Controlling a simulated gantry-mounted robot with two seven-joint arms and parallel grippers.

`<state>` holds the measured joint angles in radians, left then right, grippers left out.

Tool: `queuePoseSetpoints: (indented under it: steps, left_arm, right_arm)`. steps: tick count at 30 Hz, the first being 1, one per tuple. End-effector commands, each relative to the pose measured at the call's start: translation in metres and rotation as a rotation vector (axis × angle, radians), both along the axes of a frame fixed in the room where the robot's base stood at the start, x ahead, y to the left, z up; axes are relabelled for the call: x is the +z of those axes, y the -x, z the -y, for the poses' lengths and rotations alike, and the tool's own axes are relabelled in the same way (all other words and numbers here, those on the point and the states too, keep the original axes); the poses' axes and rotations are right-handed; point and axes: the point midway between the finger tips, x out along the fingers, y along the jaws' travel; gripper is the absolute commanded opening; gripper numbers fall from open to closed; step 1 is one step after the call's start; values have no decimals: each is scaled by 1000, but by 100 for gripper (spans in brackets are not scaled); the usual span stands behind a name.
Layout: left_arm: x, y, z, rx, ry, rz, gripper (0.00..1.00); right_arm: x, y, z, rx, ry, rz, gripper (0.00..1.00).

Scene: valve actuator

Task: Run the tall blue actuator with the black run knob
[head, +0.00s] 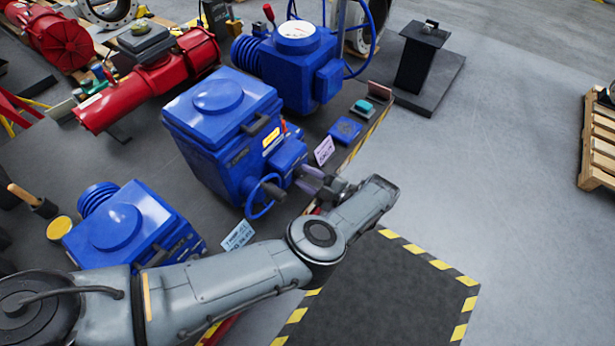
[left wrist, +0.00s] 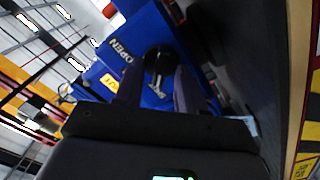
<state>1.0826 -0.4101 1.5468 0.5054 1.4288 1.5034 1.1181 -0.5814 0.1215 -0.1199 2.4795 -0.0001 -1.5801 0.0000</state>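The tall blue actuator (head: 220,125) stands upright on the dark bench in the middle of the head view. My left gripper (head: 304,178) reaches its lower right side, by a smaller blue housing (head: 287,154). In the left wrist view, a round black knob (left wrist: 158,60) sits on a blue face marked "OPEN". My left gripper (left wrist: 159,68) has its two fingers apart, one on each side of the knob; a gap shows between them. I cannot tell whether either finger touches the knob. The knob is not clearly visible in the head view. My right gripper is in neither view.
A shorter blue actuator (head: 122,228) stands at the front left, another blue unit (head: 297,68) behind. A red actuator (head: 150,88) lies at the back left. A blue handwheel (head: 262,198) and a pink tag (head: 324,150) are close to my gripper. Open floor lies right.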

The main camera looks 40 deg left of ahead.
Motion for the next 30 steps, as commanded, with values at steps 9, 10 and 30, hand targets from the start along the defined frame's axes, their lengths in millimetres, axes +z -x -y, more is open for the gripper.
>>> queuePoseSetpoints:
  steps: [9, 10, 30]
  left_arm:
    - [0, 0, 0, 0, 0, 0, 30]
    - [0, 0, 0, 0, 0, 0, 26]
    - [1, 0, 0, 1, 7, -78, 0]
  right_arm:
    - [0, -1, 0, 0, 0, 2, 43]
    - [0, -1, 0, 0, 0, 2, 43]
    - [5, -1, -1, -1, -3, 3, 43]
